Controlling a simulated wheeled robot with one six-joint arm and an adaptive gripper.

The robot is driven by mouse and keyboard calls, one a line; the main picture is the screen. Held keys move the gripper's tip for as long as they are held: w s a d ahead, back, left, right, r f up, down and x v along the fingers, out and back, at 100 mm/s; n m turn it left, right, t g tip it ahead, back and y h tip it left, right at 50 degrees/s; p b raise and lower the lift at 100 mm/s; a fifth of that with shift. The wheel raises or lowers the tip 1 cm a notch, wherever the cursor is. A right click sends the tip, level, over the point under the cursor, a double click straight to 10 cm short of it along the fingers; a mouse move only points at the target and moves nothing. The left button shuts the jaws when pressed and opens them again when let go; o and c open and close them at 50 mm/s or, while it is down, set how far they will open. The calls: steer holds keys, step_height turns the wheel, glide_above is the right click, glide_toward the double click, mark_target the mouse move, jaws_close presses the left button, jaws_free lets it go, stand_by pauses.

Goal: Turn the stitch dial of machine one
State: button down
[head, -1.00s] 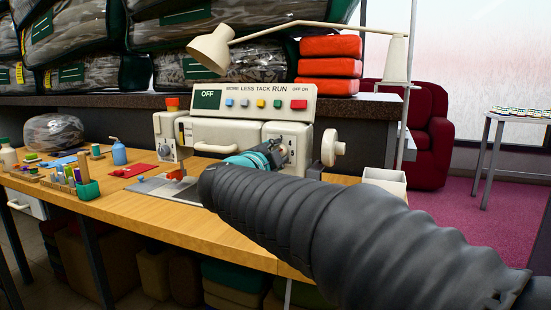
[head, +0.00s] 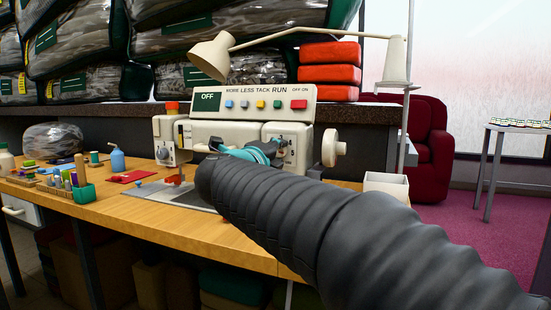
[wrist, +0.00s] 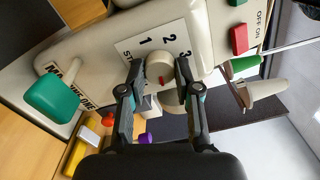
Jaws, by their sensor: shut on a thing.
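The cream sewing machine (head: 225,130) stands on the wooden table, and its green panel reads OFF. Its stitch dial (wrist: 160,66) is a round cream knob with a small red mark, on a white plate (wrist: 130,47) with the numbers 1, 2 and 3. In the wrist view my gripper (wrist: 161,75) is shut on the dial, with one dark finger on each side of it. In the head view my gripper (head: 281,146) is at the machine's right front face, where my wrist and arm partly hide the dial and plate.
A cream handwheel (head: 332,147) sticks out right of the dial. A white bin (head: 386,183) stands at the table's right end. A lamp (head: 213,55) hangs over the machine. Spools, a blue bottle (head: 118,158) and red cloth lie left. Coloured buttons (head: 261,104) line the top panel.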

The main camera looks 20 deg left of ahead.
stand_by(0.4)
steer(key=c, duration=0.8)
jaws_free()
steer(key=shift+s, duration=0.1)
steer(key=s+a, duration=0.1)
steer(key=s, duration=1)
steer(key=shift+s, duration=0.4)
